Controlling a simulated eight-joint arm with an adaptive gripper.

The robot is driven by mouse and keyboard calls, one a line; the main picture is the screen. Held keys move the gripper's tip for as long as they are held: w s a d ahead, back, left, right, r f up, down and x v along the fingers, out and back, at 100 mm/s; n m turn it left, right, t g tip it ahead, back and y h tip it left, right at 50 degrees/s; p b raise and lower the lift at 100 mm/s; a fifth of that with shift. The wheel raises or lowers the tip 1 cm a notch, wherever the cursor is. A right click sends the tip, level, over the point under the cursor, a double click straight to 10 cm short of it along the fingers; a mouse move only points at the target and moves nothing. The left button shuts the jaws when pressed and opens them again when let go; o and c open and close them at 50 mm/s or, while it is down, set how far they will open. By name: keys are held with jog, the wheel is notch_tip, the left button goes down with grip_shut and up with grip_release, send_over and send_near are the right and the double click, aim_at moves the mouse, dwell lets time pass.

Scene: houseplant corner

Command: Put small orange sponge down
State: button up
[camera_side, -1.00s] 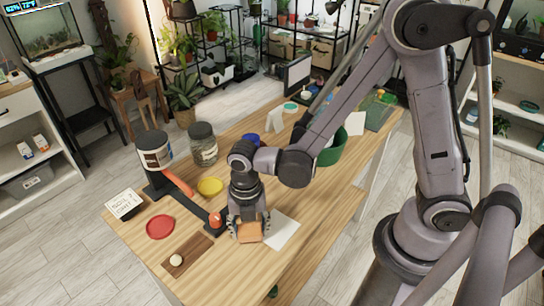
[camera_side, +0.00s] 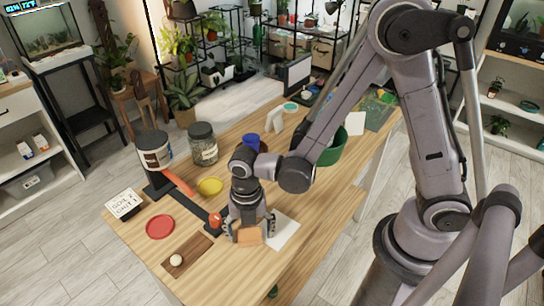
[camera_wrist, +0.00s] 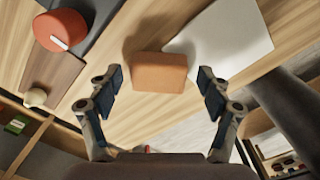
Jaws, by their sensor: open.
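The small orange sponge (camera_side: 250,236) rests on the wooden table between the fingers of my gripper (camera_side: 250,232), beside a white sheet. In the wrist view the sponge (camera_wrist: 160,72) lies ahead of the fingertips, with a gap on both sides. My gripper (camera_wrist: 158,82) is spread open and its fingers do not touch the sponge in that view.
The white sheet (camera_side: 283,231) lies right of the sponge. An orange-red knob (camera_side: 215,220) on a black strip, a wooden board (camera_side: 188,256) with a pale knob, and a red disc (camera_side: 160,227) lie to the left. A yellow bowl (camera_side: 210,186) and jars stand behind.

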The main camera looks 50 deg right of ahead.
aim_at(250, 233)
notch_tip(250, 233, up, 12)
jog(key=s+d+r+m+t, duration=0.1)
jog(key=d+r+m+t, duration=0.2)
jog(key=d+m, duration=0.4)
jog(key=s+d+r+m+t, duration=0.1)
jog(key=d+r+m+t, duration=0.3)
jog(key=m, duration=1.6)
jog(key=d, duration=0.3)
jog(key=shift+s, duration=0.35)
